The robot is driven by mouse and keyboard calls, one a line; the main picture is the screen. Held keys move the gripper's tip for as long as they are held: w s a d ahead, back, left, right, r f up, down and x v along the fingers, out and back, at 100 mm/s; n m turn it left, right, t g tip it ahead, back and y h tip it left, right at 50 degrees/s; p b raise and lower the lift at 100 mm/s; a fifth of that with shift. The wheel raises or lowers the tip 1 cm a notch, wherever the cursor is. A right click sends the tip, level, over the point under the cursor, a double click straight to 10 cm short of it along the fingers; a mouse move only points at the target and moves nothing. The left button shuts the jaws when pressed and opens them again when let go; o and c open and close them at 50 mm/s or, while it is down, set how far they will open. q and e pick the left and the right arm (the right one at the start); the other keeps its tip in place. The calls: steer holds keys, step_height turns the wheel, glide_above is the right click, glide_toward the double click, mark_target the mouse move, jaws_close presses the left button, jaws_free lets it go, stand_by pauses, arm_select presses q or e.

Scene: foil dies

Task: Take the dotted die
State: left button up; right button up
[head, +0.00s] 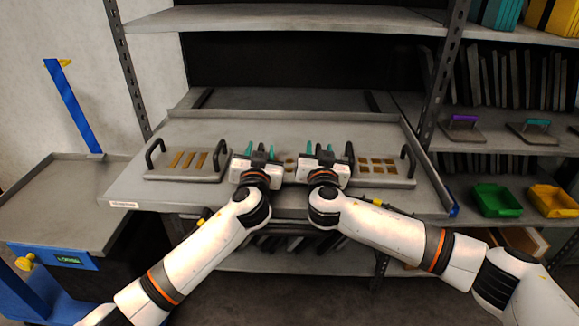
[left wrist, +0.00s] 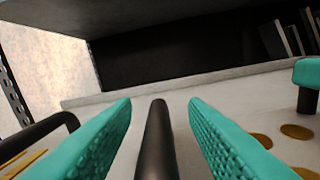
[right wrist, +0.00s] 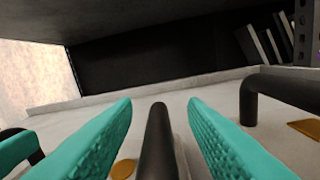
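The dotted die (head: 289,161) lies in the middle of the pull-out shelf, largely hidden by my grippers; its round gold dots show between them and in the left wrist view (left wrist: 297,131). My left gripper (head: 260,151) is open, with the die's dark left handle (left wrist: 156,140) upright between its teal fingers, a gap on each side. My right gripper (head: 316,149) is open around the right handle (right wrist: 156,145) in the same way. Whether the fingers reach fully past the handles I cannot tell.
A die with gold bars (head: 190,161) lies to the left and one with gold squares (head: 377,168) to the right, their handles close to my grippers. A grey cart (head: 55,195) with a blue post stands left. The shelf (head: 150,197) is clear in front.

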arm_select(q)
jaws_close()
arm_select(e)
jaws_close()
arm_select(q)
steer(key=shift+s, duration=0.1)
stand_by(1.0)
